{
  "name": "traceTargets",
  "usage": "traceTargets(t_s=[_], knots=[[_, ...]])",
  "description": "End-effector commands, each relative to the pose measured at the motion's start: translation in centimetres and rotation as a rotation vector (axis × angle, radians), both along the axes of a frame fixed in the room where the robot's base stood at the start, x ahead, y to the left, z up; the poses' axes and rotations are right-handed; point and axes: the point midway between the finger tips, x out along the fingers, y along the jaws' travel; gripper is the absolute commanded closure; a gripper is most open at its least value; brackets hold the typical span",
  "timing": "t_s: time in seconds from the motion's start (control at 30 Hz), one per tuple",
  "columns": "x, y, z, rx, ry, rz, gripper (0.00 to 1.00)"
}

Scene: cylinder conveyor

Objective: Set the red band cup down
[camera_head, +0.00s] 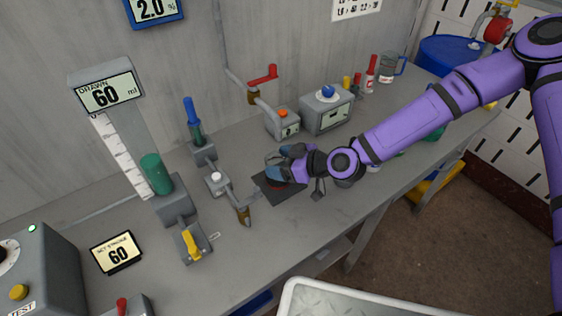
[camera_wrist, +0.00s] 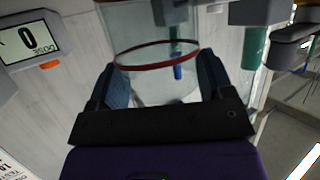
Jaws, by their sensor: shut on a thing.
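The red band cup (camera_wrist: 155,62) is clear, with a red ring around it, and sits between the two dark blue fingers of my gripper (camera_wrist: 158,85) in the wrist view. In the head view my gripper (camera_head: 283,168) is low over a dark square pad (camera_head: 292,196) on the bench and mostly hides the cup. A little red shows under the fingers there. I cannot tell whether the cup touches the pad.
A nozzle stand (camera_head: 242,213) is just left of the pad. A grey box with a blue knob (camera_head: 326,110) and a red-handled tap (camera_head: 263,75) stand behind. The grey bench (camera_head: 320,225) is clear in front. A metal-lined tray (camera_head: 360,300) is at the bottom edge.

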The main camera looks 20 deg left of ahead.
Motion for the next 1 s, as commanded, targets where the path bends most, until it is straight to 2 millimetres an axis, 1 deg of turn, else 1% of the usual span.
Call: traceTargets(t_s=[0.4, 0.43, 0.53, 0.77, 0.87, 1.0], knots=[[0.0, 0.0, -0.5, 0.000, -0.001, 0.000, 0.68], [0.0, 0.0, -0.5, 0.000, -0.001, 0.000, 0.23], [0.0, 0.0, -0.5, 0.000, -0.001, 0.000, 0.01], [0.0, 0.0, -0.5, 0.000, -0.001, 0.000, 0.00], [0.0, -0.1, -0.2, 0.000, -0.001, -0.001, 0.00], [-0.2, -1.6, 0.4, 0.000, -0.003, -0.001, 0.00]])
